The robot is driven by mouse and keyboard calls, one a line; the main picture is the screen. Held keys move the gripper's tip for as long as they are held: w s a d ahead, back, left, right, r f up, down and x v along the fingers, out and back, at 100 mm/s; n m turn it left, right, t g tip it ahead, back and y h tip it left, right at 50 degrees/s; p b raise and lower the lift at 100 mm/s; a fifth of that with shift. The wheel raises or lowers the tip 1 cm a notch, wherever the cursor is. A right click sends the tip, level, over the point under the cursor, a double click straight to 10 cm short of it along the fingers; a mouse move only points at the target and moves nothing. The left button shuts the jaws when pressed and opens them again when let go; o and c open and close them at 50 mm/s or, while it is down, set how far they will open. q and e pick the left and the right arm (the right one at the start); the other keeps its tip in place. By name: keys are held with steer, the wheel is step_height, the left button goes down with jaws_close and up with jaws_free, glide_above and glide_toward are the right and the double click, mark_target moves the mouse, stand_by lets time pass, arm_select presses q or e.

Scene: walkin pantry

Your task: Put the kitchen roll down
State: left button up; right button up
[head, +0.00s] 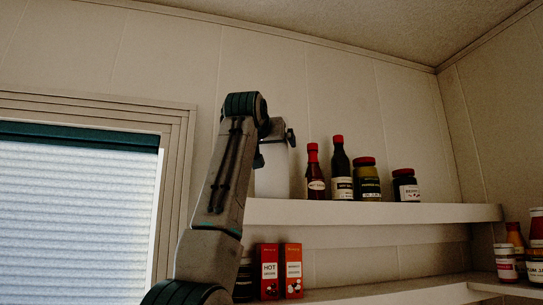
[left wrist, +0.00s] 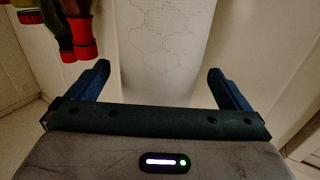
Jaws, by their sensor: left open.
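The kitchen roll (head: 273,174) is a white upright cylinder at the left end of the upper shelf (head: 370,212), partly hidden behind my left arm. Its base appears to be at shelf level. My left gripper (head: 275,137) is at the roll's upper part. In the left wrist view the roll's patterned white surface (left wrist: 160,45) lies between the two blue fingers of my left gripper (left wrist: 160,75). The fingers are open, with a narrow gap seeming to show on each side. My right gripper is in neither view.
Right of the roll stand a red-capped sauce bottle (head: 315,172), a dark bottle (head: 341,170) and two jars. Red boxes (head: 269,272) stand on the lower shelf. More jars (head: 506,262) are at far right. A shuttered window (head: 75,215) is at left.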

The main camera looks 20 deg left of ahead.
arm_select(q)
steer(key=s+b, duration=0.3)
steer(key=s, duration=0.5)
steer(key=shift+d+b, duration=0.3)
steer(key=shift+b, duration=0.1)
